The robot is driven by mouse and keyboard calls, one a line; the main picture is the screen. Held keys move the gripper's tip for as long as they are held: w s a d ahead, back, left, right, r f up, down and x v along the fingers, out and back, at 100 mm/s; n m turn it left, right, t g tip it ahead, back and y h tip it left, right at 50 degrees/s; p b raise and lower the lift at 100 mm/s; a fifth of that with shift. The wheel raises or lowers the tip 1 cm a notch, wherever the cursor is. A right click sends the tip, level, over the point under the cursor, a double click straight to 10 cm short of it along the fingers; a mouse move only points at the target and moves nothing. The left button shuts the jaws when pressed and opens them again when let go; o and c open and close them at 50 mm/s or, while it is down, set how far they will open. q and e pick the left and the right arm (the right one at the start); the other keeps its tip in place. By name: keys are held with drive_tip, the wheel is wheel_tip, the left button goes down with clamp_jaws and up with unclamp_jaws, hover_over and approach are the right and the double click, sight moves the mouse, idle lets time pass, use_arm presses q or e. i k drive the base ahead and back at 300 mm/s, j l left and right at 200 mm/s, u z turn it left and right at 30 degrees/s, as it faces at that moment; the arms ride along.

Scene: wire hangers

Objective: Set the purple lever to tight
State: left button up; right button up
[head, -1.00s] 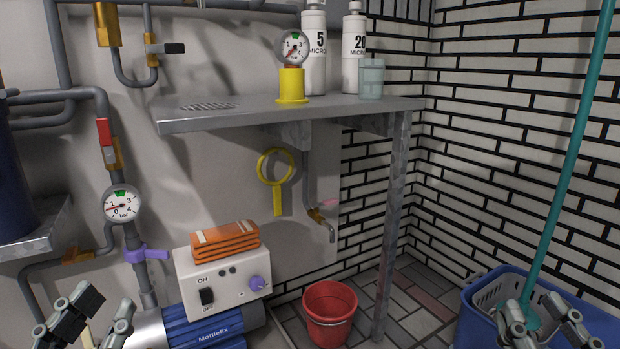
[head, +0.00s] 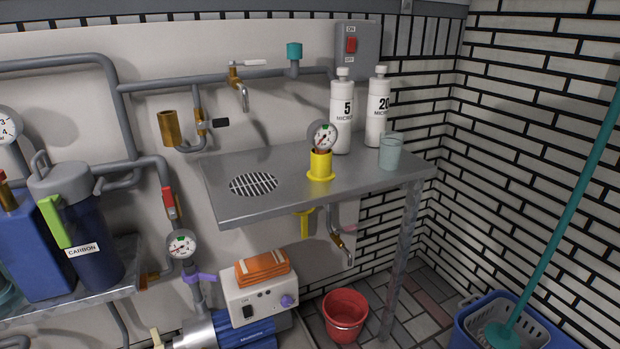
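The purple lever (head: 205,278) is at the lower left of the head view, on the vertical grey pipe below a round gauge (head: 182,244). Its handle sticks out to the right, roughly level and across the pipe. No tight marking is readable beside it. A separate purple knob (head: 287,300) sits on the front of a white box (head: 258,298) to the right of the lever. Neither of my grippers can be made out in the head view now, so their state is hidden.
An orange folded cloth (head: 262,267) lies on the white box, above a blue motor (head: 240,336). A metal shelf (head: 225,205) overhangs to the right. A dark blue carbon canister (head: 90,235) stands left of the gauge. A red bucket (head: 345,315) stands on the floor.

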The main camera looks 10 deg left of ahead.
sight(194, 278)
drive_tip(key=u, duration=1.05)
